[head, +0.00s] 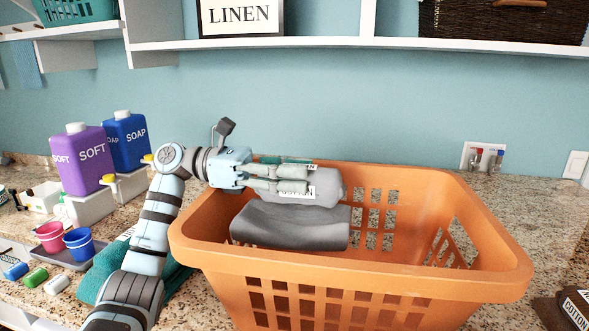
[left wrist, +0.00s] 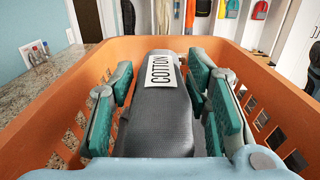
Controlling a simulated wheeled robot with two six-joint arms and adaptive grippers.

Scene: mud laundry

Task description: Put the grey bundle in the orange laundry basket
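The orange laundry basket (head: 350,272) stands on the counter, and its walls (left wrist: 275,85) surround the left wrist view. A light grey bundle (head: 330,188) with a white "COTTON" label is inside it, beside or on a darker grey folded piece (head: 290,226). In the left wrist view the labelled grey bundle (left wrist: 155,115) lies between my finger pads. My left gripper (head: 290,176) reaches over the basket's left rim, its fingers on either side of the bundle. The pads look spread, with a gap at the left. The bundle's underside is hidden. My right gripper is not in view.
Purple (head: 80,160) and blue (head: 127,141) soap bottles stand at the back left. Pink (head: 51,237) and blue (head: 79,244) cups are in front of them. A teal cloth (head: 176,275) lies left of the basket. A shelf (head: 330,43) runs above. The basket's right half is empty.

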